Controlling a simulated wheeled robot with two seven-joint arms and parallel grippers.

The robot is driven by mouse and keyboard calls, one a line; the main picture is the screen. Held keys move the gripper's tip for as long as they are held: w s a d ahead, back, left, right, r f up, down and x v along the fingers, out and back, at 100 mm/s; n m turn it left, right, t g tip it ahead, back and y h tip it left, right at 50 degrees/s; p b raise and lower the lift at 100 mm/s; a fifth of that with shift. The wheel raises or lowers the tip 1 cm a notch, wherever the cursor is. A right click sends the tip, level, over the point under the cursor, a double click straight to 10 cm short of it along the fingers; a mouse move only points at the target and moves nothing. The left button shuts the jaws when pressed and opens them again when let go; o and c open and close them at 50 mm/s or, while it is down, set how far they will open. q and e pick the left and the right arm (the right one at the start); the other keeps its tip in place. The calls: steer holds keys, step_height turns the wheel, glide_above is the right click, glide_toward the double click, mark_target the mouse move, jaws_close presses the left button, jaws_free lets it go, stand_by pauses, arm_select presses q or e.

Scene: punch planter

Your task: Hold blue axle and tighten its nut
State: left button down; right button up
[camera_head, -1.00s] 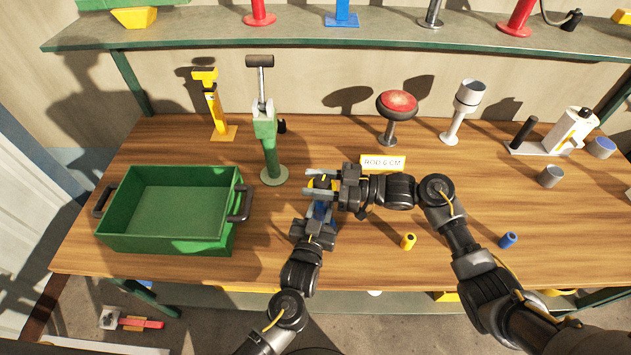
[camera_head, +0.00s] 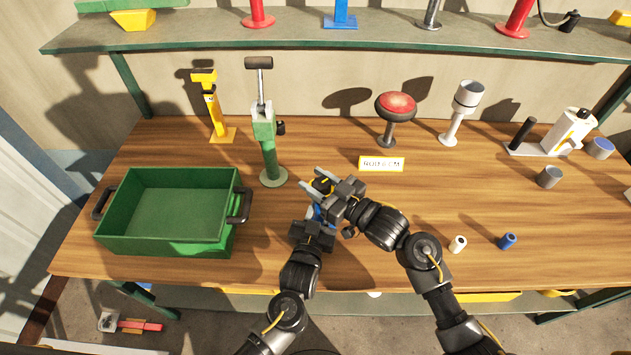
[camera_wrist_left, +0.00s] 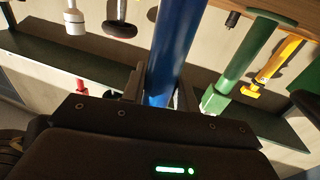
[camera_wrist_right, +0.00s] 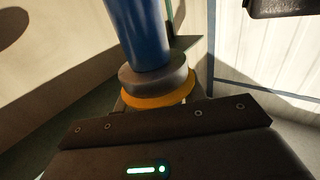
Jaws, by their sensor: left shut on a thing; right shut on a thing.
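The blue axle (camera_head: 318,214) stands between my two grippers over the table, mostly hidden by them in the head view. My left gripper (camera_head: 315,225) is shut around its lower part; the blue shaft also shows between the fingers in the left wrist view (camera_wrist_left: 178,50). My right gripper (camera_head: 324,189) is shut at the axle's other end. In the right wrist view the blue shaft (camera_wrist_right: 138,32) meets a grey collar (camera_wrist_right: 155,76), with a yellow ring (camera_wrist_right: 160,100), apparently the nut, at the fingers. The finger contact is partly hidden.
A green crate (camera_head: 240,177) stands at the left. A green pump-like tool (camera_head: 268,155) stands just behind the grippers. A "ROD 6 CM" sign (camera_head: 381,164) lies behind right. Small white (camera_head: 458,244) and blue (camera_head: 508,241) cylinders lie at the front right.

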steer(key=shift+w+m+t+h, duration=0.1)
steer(key=shift+m+t+h, duration=0.3)
steer(key=o, duration=1)
steer(key=v, duration=1.2)
steer(key=shift+d, duration=0.15)
